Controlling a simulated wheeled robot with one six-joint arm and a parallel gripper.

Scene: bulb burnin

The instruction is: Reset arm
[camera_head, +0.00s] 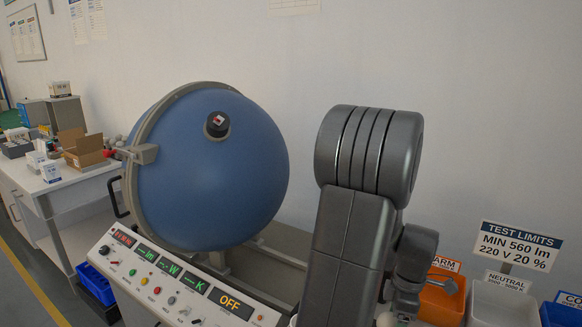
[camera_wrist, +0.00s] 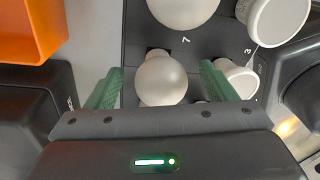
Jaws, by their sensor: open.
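My gripper (camera_wrist: 160,84) shows in the wrist view with its two green fingers spread apart. A frosted round bulb (camera_wrist: 162,77) lies in view between the fingertips, with clear gaps on both sides; I cannot tell its depth relative to them. It is over a black numbered rack (camera_wrist: 215,40). My arm (camera_head: 350,235) rises in the middle of the head view, folded at a large grey joint. The gripper is not clearly visible there.
More bulbs (camera_wrist: 183,8) crowd the rack. An orange bin (camera_wrist: 28,30) is close at left in the wrist view. In the head view, a blue sphere (camera_head: 215,170) and control panel (camera_head: 180,285) reading OFF stand left of my arm; a white bin (camera_head: 495,300) is right.

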